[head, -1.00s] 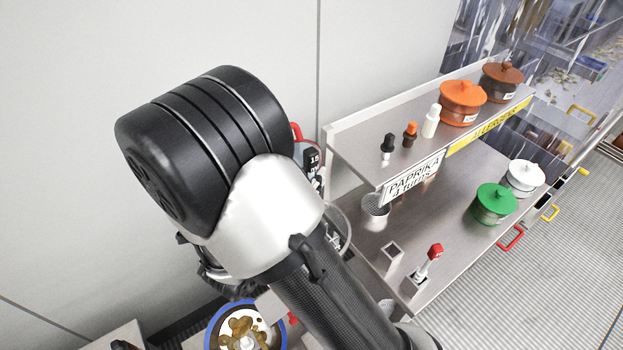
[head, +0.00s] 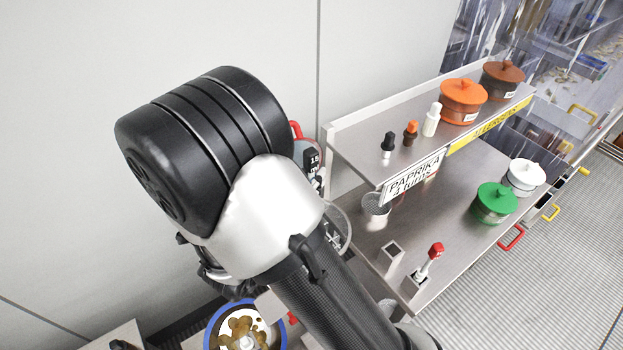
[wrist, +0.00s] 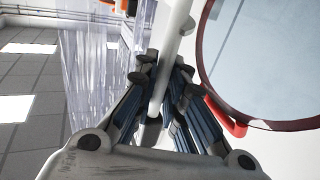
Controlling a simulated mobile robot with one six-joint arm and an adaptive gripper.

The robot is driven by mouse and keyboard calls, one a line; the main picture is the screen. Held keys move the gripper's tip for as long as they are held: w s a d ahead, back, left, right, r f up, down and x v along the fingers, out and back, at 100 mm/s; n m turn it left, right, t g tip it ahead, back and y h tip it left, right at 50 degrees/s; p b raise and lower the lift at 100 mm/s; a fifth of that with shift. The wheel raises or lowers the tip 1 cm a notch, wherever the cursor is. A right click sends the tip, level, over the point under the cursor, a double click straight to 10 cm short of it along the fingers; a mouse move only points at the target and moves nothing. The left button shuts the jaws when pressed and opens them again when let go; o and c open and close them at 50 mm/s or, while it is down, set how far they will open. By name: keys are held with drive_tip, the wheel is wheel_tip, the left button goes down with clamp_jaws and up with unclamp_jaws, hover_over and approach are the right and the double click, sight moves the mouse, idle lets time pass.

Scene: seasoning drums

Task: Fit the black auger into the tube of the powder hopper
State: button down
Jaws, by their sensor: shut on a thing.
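In the wrist view my gripper (wrist: 163,72) is shut on a pale grey rod (wrist: 174,25), which runs between its fingers and on past the top of the picture. I see no clear black auger; I cannot tell whether this rod is part of it. Close on the right is a large round vessel with a dark red rim (wrist: 208,95) and a red handle (wrist: 238,127). In the head view a red-handled vessel (head: 311,157) marked 15 shows partly behind my arm and may be the powder hopper. Its tube is not clearly visible, and my fingertips are hidden there.
A steel two-level shelf (head: 345,139) stands on the right. It carries orange (head: 463,100), brown (head: 503,80), green (head: 494,203) and white (head: 523,177) lidded pots and small bottles (head: 411,134). A blue-rimmed round container (head: 209,335) is below my arm. A wall stands behind.

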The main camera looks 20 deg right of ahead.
drive_tip(key=shift+f+b, duration=6.45)
drive_tip(key=shift+f, duration=1.55)
drive_tip(key=c, duration=1.6)
unclamp_jaws()
drive_tip(key=v, duration=1.2)
drive_tip(key=shift+s, duration=0.1)
